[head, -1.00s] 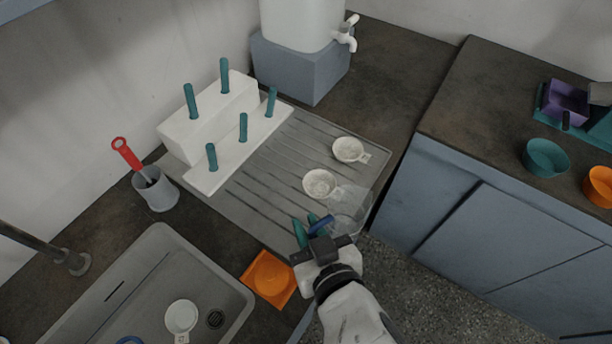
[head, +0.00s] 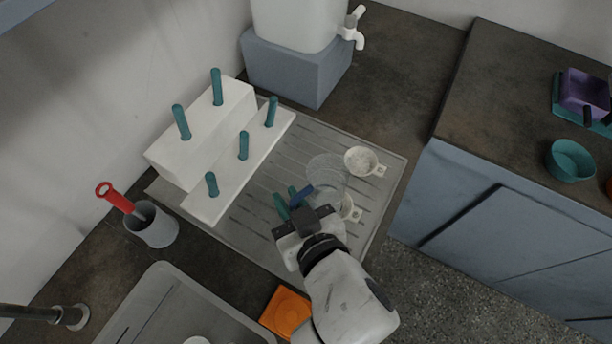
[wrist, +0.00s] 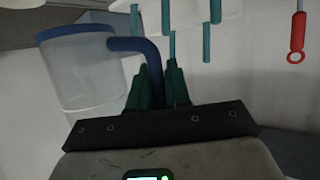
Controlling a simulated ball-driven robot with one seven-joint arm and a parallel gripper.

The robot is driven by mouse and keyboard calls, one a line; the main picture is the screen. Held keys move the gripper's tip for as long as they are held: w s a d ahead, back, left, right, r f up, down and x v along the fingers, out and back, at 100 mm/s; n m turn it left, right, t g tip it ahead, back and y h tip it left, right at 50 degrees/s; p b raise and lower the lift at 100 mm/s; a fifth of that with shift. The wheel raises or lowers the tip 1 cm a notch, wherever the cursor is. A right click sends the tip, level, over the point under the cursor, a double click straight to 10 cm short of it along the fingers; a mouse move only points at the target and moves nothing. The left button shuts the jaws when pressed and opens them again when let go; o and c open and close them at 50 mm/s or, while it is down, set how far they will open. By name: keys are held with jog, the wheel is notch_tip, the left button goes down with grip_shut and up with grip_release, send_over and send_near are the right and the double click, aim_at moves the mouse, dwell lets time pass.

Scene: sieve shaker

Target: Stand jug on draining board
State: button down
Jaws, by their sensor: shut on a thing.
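The jug (head: 327,176) is clear, with a blue handle that also shows in the wrist view (wrist: 137,46). My gripper (head: 288,202) is shut on this handle, its green fingers on either side. In the wrist view, which looks upside down, the jug (wrist: 85,75) hangs left of the fingers. Its blue-banded end seems to face down. The jug is over the right part of the grey grooved draining board (head: 305,140). I cannot tell whether it touches the board. My gripper hides some of the board.
A white cup (head: 361,160) stands on the board beside the jug; another (head: 350,208) is partly hidden behind it. A white stepped rack (head: 205,135) with teal pegs stands at left. A grey pot (head: 152,226) holds a red-handled tool. An orange item (head: 286,311) lies near the sink.

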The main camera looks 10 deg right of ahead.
jog(key=w+a+f, duration=0.2)
jog(key=w+f, duration=0.1)
jog(key=w, duration=0.1)
jog(key=w+a+f, duration=0.2)
jog(key=w+f, duration=0.1)
jog(key=w, duration=0.1)
jog(key=w+a+f, duration=0.2)
jog(key=w+f, duration=0.1)
jog(key=w, duration=0.2)
jog(key=shift+a+f+p, duration=0.3)
jog(key=shift+a+p, duration=0.05)
jog(key=shift+p, duration=0.05)
jog(key=shift+f, duration=1.6)
jog(key=shift+f, duration=0.1)
jog(key=shift+f, duration=0.1)
jog(key=c, duration=1.1)
grip_release()
